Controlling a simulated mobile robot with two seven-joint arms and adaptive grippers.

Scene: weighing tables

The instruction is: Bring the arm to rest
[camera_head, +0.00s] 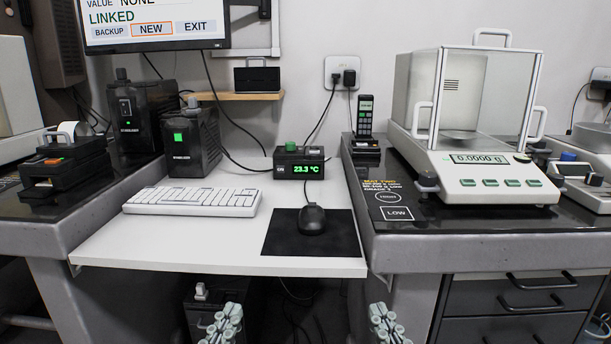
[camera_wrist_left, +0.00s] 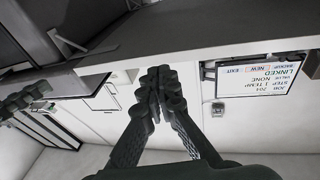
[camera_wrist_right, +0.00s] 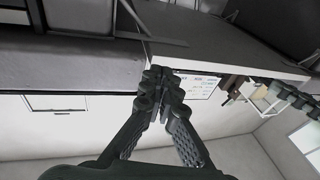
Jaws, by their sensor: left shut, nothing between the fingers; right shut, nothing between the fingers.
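My left gripper (camera_head: 226,324) shows at the bottom edge of the head view, in front of and below the white desk's front edge. In the left wrist view my left gripper (camera_wrist_left: 159,88) has its fingertips together with nothing between them. My right gripper (camera_head: 385,326) is at the bottom of the head view, below the joint between the white desk and the right-hand bench. In the right wrist view my right gripper (camera_wrist_right: 161,92) is also closed and empty. Most of both arms is outside the head view.
The white desk (camera_head: 215,248) holds a keyboard (camera_head: 193,201), a mouse (camera_head: 312,219) and a temperature display (camera_head: 300,163). A balance (camera_head: 480,178) stands on the right bench (camera_head: 480,243). A monitor (camera_head: 150,22) shows LINKED. Drawers (camera_head: 515,300) are below the right bench.

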